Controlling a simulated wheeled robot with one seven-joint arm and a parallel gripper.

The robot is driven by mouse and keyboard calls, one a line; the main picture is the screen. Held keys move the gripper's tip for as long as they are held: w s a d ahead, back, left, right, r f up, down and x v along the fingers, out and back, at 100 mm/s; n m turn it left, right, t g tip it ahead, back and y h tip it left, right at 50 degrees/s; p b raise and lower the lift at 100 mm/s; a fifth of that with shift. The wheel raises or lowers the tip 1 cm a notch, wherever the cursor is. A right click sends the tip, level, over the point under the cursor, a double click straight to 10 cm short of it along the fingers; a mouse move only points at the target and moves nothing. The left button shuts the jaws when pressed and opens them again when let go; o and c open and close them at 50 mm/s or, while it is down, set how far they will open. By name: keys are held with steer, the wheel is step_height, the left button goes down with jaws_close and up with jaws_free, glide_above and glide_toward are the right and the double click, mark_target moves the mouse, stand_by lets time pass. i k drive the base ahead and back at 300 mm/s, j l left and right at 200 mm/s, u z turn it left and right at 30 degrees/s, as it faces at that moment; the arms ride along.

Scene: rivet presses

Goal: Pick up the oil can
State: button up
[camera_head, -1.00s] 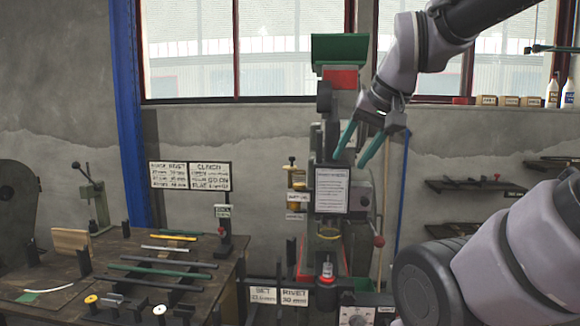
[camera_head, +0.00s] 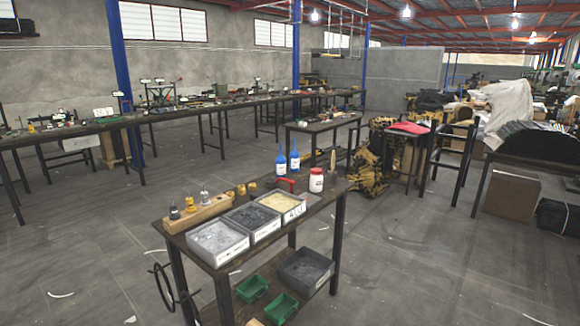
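Two blue bottles with thin pointed nozzles, the left one (camera_head: 281,164) and the right one (camera_head: 294,159), stand upright at the back of a small dark work table (camera_head: 330,197). I cannot tell whether one of them is the oil can, and I see no other clear oil can. A white jar with a red lid (camera_head: 316,181) stands to their right. A red curved piece (camera_head: 285,182) lies just in front of the bottles. My gripper and arm are out of view.
Grey trays (camera_head: 217,241) and a wooden block with small tools (camera_head: 198,213) fill the table's front. Green bins (camera_head: 252,288) and a dark bin (camera_head: 305,270) sit below. A long bench (camera_head: 170,115) runs behind. The floor (camera_head: 80,240) at left is largely open.

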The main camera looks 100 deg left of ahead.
mark_target(280, 162)
steer(key=u, duration=3.55)
steer(key=z, duration=3.8)
steer(key=u, duration=3.8)
